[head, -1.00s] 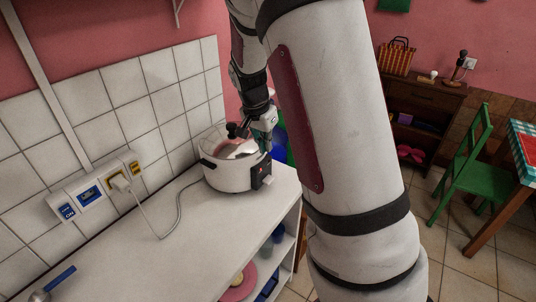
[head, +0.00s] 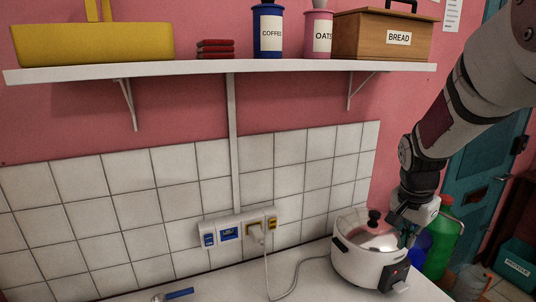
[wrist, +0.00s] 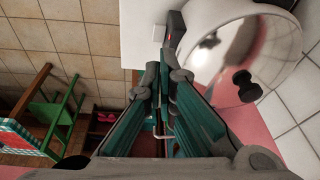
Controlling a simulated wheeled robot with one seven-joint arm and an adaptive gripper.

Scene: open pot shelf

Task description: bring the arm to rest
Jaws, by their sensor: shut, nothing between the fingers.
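My gripper (head: 408,232) is at the right side of the white cooker (head: 352,262), close to its rim and handle side. In the wrist view the two teal fingers of my gripper (wrist: 164,78) come together with nothing between them. The cooker also shows in the wrist view (wrist: 285,50), just right of the fingers, with its shiny lid and black knob (wrist: 243,86). I cannot tell whether the gripper touches the cooker. My arm reaches in from the upper right in the head view.
The cooker stands on a white counter (head: 225,285), its cord running to a wall socket strip (head: 238,230). A shelf (head: 200,68) above holds a yellow container (head: 90,45), tins and a bread box (head: 380,35). A green container (head: 442,245) stands behind the gripper.

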